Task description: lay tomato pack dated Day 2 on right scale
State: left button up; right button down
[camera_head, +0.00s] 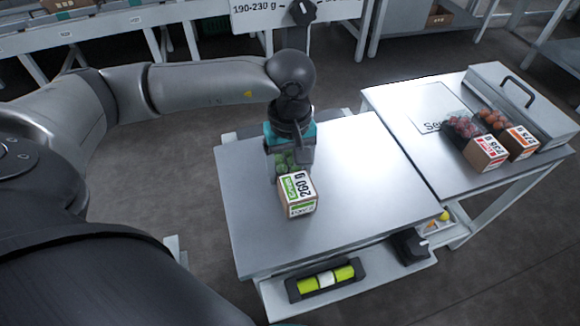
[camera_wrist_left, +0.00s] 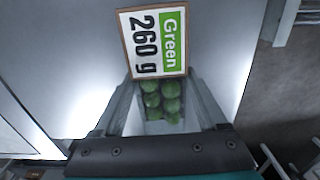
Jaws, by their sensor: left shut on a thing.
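My left gripper (camera_head: 290,160) is shut on a pack of green tomatoes (camera_head: 298,196) with a carton end reading "Green 260 g". In the left wrist view, the pack (camera_wrist_left: 158,45) lies between the two fingers, its label facing up and several green tomatoes showing behind it. The pack is over the near part of the steel table (camera_head: 350,190); I cannot tell whether it touches the top. No Day 2 date is readable on it. I cannot make out a scale for certain. My right gripper is not in view.
On the right-hand table (camera_head: 400,100) stand two packs of reddish tomatoes, one marked 238 g (camera_head: 485,153) and another beside it (camera_head: 521,142). A steel box with a black handle (camera_head: 530,100) stands behind them. The steel table's right half is clear.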

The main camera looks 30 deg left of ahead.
pick_arm(q)
jog(key=shift+f+b, duration=0.4)
jog(key=shift+b, duration=0.05)
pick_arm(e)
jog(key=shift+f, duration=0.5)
pick_arm(q)
jog(key=o, duration=1.6)
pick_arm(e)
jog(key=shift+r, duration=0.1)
pick_arm(q)
jog(key=shift+r+p, duration=0.35)
jog(key=shift+r, duration=0.4)
jog(key=shift+r+p, duration=2.3)
jog(key=shift+r, duration=4.65)
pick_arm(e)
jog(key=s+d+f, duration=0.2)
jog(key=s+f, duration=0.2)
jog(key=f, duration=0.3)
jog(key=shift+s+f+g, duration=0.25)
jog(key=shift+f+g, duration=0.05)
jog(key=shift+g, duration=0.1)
